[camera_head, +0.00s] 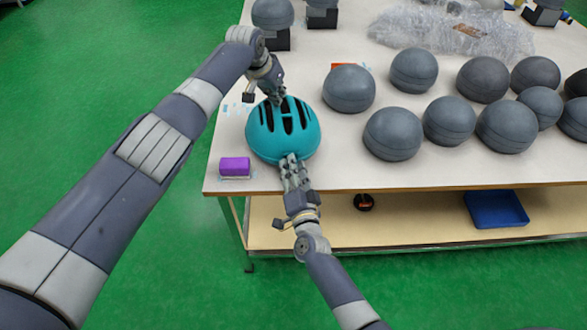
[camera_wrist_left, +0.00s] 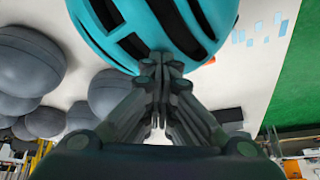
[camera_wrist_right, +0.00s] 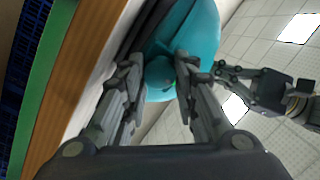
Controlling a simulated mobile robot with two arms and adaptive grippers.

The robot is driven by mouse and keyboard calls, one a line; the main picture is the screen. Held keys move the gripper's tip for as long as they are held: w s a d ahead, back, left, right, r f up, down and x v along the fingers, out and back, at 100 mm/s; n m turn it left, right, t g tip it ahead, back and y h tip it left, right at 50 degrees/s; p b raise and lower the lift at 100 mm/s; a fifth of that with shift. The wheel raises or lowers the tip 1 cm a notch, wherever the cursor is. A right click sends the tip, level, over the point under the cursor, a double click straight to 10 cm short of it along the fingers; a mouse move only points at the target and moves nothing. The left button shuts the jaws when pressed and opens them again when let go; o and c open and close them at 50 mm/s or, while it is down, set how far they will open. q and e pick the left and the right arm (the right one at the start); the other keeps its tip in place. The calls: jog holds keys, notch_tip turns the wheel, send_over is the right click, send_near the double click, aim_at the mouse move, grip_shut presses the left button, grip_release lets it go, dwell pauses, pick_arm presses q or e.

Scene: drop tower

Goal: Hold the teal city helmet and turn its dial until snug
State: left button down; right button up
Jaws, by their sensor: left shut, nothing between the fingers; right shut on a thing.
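The teal helmet (camera_head: 262,142), with dark vent slots, is at the table's near left corner. My right gripper (camera_head: 290,160) is shut on its near edge. In the right wrist view a rounded teal part (camera_wrist_right: 160,75) lies between the fingers; I cannot tell whether it is the dial. My left gripper (camera_head: 276,100) is shut and empty at the helmet's far side. In the left wrist view its fingertips (camera_wrist_left: 161,65) are together against or just in front of the helmet shell (camera_wrist_left: 110,35); contact is unclear.
A purple block (camera_head: 235,167) lies left of the helmet. Several grey domes (camera_head: 392,134) fill the table to the right, with clear plastic wrap (camera_head: 455,30) behind them. A blue tray (camera_head: 497,209) sits on the lower shelf (camera_head: 420,218).

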jog(key=shift+a+m, duration=0.2)
jog(key=shift+m, duration=0.3)
dwell(0.3)
jog(key=o, duration=1.1)
jog(key=shift+d, duration=0.1)
jog(key=shift+s+d+f, duration=0.1)
jog(key=shift+s, duration=0.4)
jog(key=s, duration=0.3)
jog(key=s+d, duration=0.1)
jog(key=s, duration=0.7)
jog(key=shift+d+r, duration=0.2)
jog(key=shift+d, duration=0.15)
